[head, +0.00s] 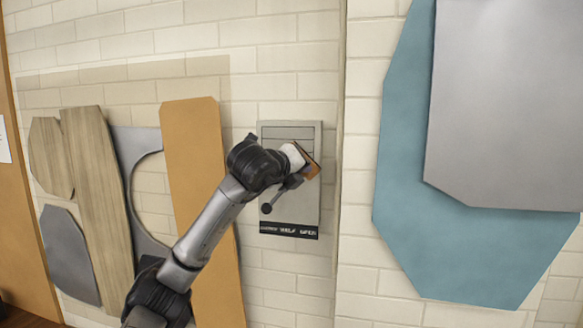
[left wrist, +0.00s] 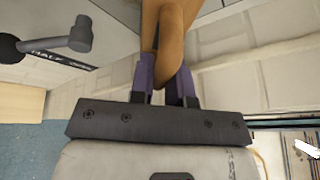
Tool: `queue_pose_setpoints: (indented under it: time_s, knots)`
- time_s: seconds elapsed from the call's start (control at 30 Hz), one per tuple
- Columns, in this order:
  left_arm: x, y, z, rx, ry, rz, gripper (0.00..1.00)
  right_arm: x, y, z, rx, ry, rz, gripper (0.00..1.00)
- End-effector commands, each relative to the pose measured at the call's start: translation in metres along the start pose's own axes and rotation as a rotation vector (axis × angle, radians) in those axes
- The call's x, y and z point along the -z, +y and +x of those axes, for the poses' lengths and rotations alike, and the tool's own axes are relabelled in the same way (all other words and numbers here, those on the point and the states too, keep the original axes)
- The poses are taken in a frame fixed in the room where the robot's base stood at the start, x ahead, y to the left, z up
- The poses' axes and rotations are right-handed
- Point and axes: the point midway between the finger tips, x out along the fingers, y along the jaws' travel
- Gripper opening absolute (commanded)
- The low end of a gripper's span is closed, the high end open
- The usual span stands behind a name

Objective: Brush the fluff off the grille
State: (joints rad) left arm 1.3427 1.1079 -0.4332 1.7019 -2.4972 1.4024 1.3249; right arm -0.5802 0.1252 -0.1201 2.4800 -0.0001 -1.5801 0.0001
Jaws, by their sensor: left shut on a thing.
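The grille (head: 288,132) is a grey slatted panel on the brick wall, with a dark label strip along its lower edge. My left gripper (head: 300,165) is in front of the grille's right side, and my arm hides part of it. In the left wrist view the gripper's purple fingers (left wrist: 165,80) are shut on the tan wooden handle of a brush (left wrist: 172,45). In the head view the brush (head: 313,170) shows as a brown piece at the grille's right edge. I cannot tell whether it touches the slats. No fluff can be made out. My right gripper is not in view.
A dark knob on a lever (head: 268,208) sticks out at the grille's lower left; it also shows in the left wrist view (left wrist: 80,38). Wooden and grey boards (head: 95,190) lean at left, with an orange board (head: 198,130) beside the grille. Blue and grey panels (head: 400,200) hang at right.

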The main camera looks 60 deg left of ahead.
Motion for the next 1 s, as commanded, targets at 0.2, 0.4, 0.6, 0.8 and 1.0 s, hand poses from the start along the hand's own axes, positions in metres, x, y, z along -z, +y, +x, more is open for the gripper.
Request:
queue_pose_setpoints:
  time_s: [0.2,0.4,0.6,0.8,1.0]
  knots:
    - [0.009,-0.011,0.004,0.002,-0.001,-0.001,0.0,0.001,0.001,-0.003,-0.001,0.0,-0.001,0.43]
    - [0.007,-0.01,0.006,0.001,-0.003,0.0,0.0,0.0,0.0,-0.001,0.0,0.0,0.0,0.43]
    - [0.002,-0.002,0.004,-0.002,-0.005,-0.002,0.0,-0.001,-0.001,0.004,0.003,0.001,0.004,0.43]
    - [-0.008,0.009,-0.003,-0.004,-0.006,-0.002,0.0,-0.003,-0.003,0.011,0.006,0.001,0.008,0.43]
    - [-0.015,0.016,-0.007,-0.003,-0.006,-0.002,0.0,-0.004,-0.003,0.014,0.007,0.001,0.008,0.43]
